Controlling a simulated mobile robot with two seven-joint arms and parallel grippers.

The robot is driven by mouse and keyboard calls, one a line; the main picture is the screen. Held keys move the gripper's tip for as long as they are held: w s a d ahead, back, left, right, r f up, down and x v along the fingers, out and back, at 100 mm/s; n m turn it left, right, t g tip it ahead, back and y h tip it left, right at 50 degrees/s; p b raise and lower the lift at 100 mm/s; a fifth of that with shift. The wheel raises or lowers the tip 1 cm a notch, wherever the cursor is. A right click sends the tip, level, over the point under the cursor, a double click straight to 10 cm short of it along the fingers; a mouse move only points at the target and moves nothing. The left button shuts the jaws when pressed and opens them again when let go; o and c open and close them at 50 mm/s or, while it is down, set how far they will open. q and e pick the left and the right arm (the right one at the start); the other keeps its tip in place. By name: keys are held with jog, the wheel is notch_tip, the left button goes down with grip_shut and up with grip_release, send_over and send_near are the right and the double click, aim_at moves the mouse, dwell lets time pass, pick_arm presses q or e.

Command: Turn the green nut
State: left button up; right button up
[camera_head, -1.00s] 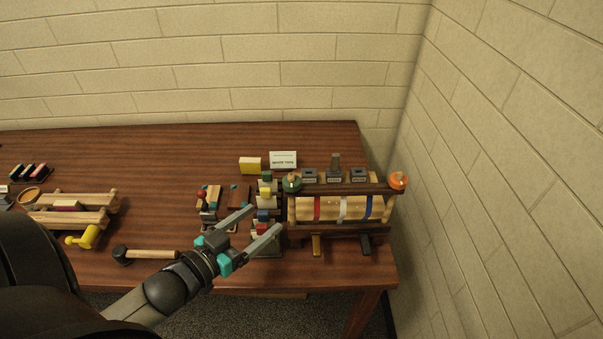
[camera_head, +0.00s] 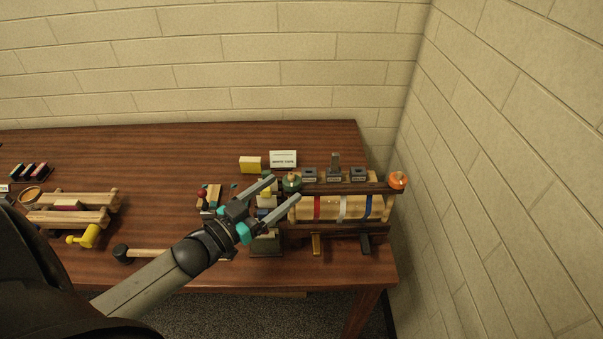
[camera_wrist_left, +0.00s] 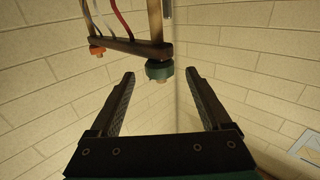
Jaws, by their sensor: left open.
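The green nut (camera_head: 291,183) sits at the left end of the dark top bar of the wooden frame in the head view. In the left wrist view the green nut (camera_wrist_left: 159,71) shows beyond the fingertips, roughly between them but a little above. My left gripper (camera_head: 286,188) is open and empty, with its fingertips close to the nut. In the wrist view the open left gripper (camera_wrist_left: 160,75) has both fingers apart from the nut. I cannot tell the exact gap. My right gripper is in neither view.
An orange nut (camera_head: 398,180) sits at the bar's right end. A white sign (camera_head: 283,158) and yellow block (camera_head: 250,164) stand behind. A mallet (camera_head: 140,253) lies at front left.

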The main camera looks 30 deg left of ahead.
pick_arm(q)
jog(key=x, duration=0.7)
jog(key=shift+w, duration=0.25)
jog(key=shift+c, duration=0.2)
grip_shut()
dwell(0.4)
